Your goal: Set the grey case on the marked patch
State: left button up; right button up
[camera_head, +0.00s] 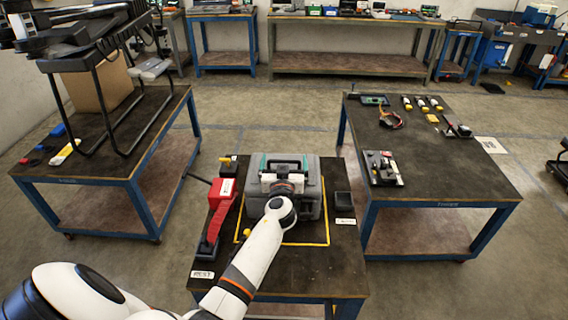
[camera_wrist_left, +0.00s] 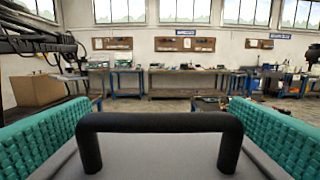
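The grey case (camera_head: 312,205) is on the middle table, over the rear part of a patch outlined in yellow (camera_head: 327,232). The front strip of the patch is bare; the case hides its rear edge. I cannot tell whether the case rests fully on the table. My left gripper (camera_head: 284,163) is above the case with its teal finger pads wide apart. In the left wrist view, the case's black handle (camera_wrist_left: 160,122) stands upright between the pads, above the grey lid (camera_wrist_left: 160,165). I see no clear grip on it. My right gripper is out of view.
A red tool (camera_head: 218,205) lies left of the case, a small black tray (camera_head: 343,201) right of it. The right table (camera_head: 430,180) carries small parts. The left table (camera_head: 100,165) holds a cardboard box (camera_head: 100,85) and a black frame. Floor is clear between the tables.

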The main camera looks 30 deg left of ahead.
pick_arm(q)
jog(key=shift+r, duration=0.1)
jog(key=shift+s+d, duration=0.15)
jog(key=shift+s, duration=0.05)
jog(key=b+v, duration=0.2)
jog(key=v, duration=0.9)
jog(key=shift+s+b, duration=0.25)
jog(key=shift+b, duration=0.1)
